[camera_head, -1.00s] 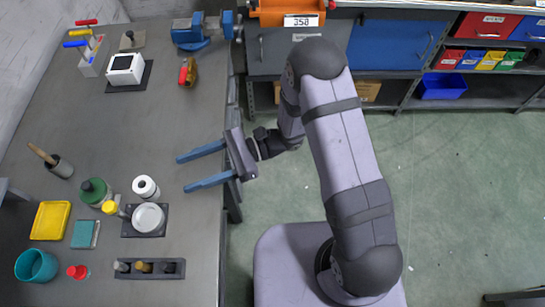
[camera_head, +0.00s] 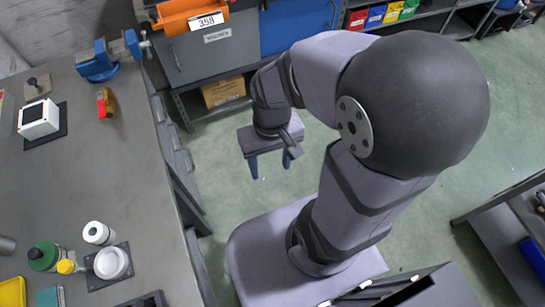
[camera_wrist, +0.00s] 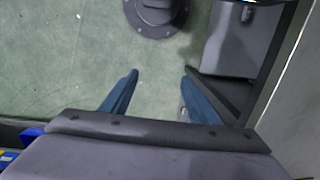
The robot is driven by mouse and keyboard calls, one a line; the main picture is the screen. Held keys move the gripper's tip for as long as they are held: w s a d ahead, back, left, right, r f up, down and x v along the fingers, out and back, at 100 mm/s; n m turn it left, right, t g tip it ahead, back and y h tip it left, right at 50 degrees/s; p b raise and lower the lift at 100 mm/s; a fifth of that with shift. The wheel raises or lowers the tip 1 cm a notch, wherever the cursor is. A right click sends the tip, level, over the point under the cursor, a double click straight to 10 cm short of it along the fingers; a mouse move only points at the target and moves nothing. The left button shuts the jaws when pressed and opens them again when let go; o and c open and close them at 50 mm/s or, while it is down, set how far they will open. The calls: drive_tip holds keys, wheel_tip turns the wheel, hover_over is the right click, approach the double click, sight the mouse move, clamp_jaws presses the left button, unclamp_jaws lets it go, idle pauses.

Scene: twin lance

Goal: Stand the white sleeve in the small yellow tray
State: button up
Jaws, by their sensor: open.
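The white sleeve (camera_head: 98,233), a short white cylinder with a dark hole in its top, stands upright on the grey bench. The small yellow tray (camera_head: 12,292) lies at the bottom left of the head view, partly cut off by the frame edges. My gripper (camera_head: 271,166) is open and empty, off the bench to the right, with its blue fingers pointing down over the green floor. The wrist view shows both fingers (camera_wrist: 160,77) apart with only floor between them. Neither sleeve nor tray shows in the wrist view.
A blue vise (camera_head: 97,65) stands at the bench's far end. The bench middle is clear.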

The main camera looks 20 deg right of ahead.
drive_tip(key=shift+o, duration=0.4)
drive_tip(key=shift+w+d+r+t, duration=0.25)
drive_tip(key=shift+w+d+t, duration=0.1)
drive_tip(key=shift+d, duration=0.3)
drive_tip(key=shift+n+h, duration=0.3)
drive_tip(key=shift+n, duration=0.1)
